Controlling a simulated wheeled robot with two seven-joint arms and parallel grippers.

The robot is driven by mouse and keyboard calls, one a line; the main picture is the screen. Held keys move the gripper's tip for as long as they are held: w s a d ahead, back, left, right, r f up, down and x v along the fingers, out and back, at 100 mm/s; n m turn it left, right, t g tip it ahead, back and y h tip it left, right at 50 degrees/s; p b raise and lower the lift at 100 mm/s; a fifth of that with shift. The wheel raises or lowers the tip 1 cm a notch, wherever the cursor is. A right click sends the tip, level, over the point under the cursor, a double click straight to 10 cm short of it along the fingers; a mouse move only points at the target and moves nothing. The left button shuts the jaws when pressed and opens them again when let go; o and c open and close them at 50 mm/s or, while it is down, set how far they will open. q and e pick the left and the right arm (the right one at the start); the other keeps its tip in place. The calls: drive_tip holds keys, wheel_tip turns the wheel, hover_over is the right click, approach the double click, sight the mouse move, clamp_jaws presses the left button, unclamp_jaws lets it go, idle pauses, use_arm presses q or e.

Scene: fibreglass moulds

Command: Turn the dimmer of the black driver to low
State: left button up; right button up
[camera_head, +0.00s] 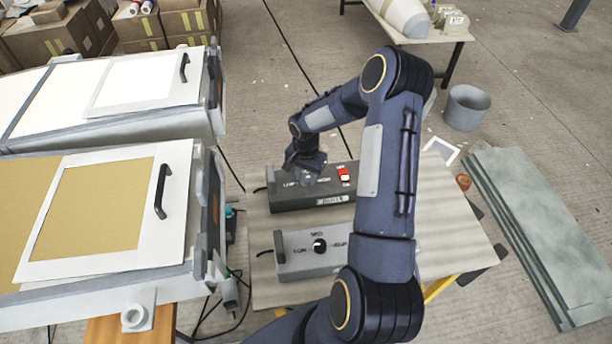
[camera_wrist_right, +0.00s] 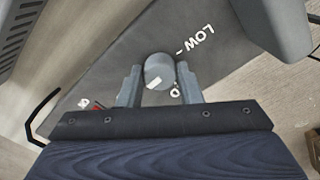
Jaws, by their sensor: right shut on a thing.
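The black driver (camera_head: 292,199) is a dark box on the near table. Its dimmer knob (camera_wrist_right: 158,68) is a grey round dial with a white mark near its lower edge in the wrist view. The word LOW (camera_wrist_right: 194,40) is printed on the dark face, up and to the right of the knob there. My right gripper (camera_wrist_right: 158,82) is shut on the knob, one finger on each side. In the head view my right gripper (camera_head: 308,176) is over the driver's top and hides the knob. My left gripper is not in view.
A grey driver (camera_head: 325,263) with a black knob sits in front of the black one. A red switch (camera_head: 343,174) is on the black driver's right part. White mould cabinets (camera_head: 120,200) stand to the left.

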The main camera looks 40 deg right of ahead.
drive_tip(key=n+b, duration=0.2)
drive_tip(key=n, duration=0.1)
drive_tip(key=shift+f, duration=0.15)
drive_tip(key=n+b, duration=0.2)
drive_tip(key=n, duration=0.2)
drive_tip(key=shift+n, duration=0.3)
drive_tip(key=n+b, duration=0.1)
drive_tip(key=n, duration=0.3)
drive_tip(key=shift+n, duration=0.3)
drive_tip(key=n, duration=0.4)
drive_tip(key=shift+b, duration=0.4)
drive_tip(key=n, duration=0.9)
drive_tip(key=shift+r+n, duration=0.2)
drive_tip(key=shift+n, duration=0.1)
drive_tip(key=n+p, duration=0.1)
drive_tip(key=n, duration=0.3)
drive_tip(key=n+p, duration=0.1)
drive_tip(key=n, duration=0.4)
drive_tip(key=shift+n, duration=0.3)
